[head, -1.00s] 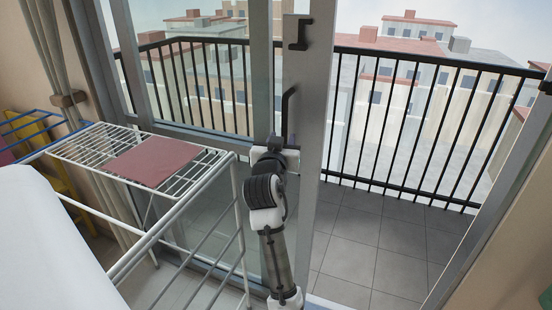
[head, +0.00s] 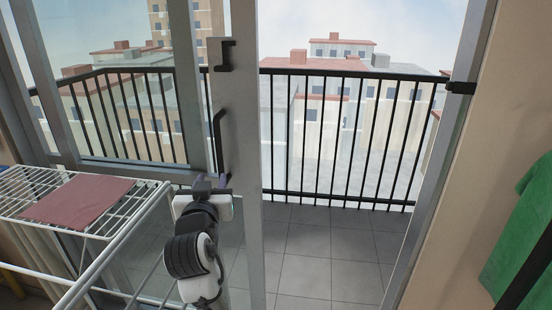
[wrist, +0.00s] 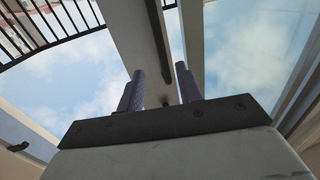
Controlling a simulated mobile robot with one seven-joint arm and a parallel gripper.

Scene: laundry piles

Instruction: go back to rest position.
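My gripper (head: 210,180) is held up in front of the sliding glass door's grey frame (head: 240,190), close to the lower end of the black door handle (head: 217,140). In the wrist view my gripper (wrist: 161,78) shows two purple fingers standing apart with nothing held between them. The handle (wrist: 156,45) runs up the frame beyond the fingertips. I cannot tell whether a finger touches the handle or the frame.
The doorway right of the frame is open onto a tiled balcony (head: 330,250) with a black railing (head: 340,140). A white drying rack (head: 110,225) with a red cloth (head: 78,199) stands at left. A green garment (head: 522,235) hangs at right beside the wall.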

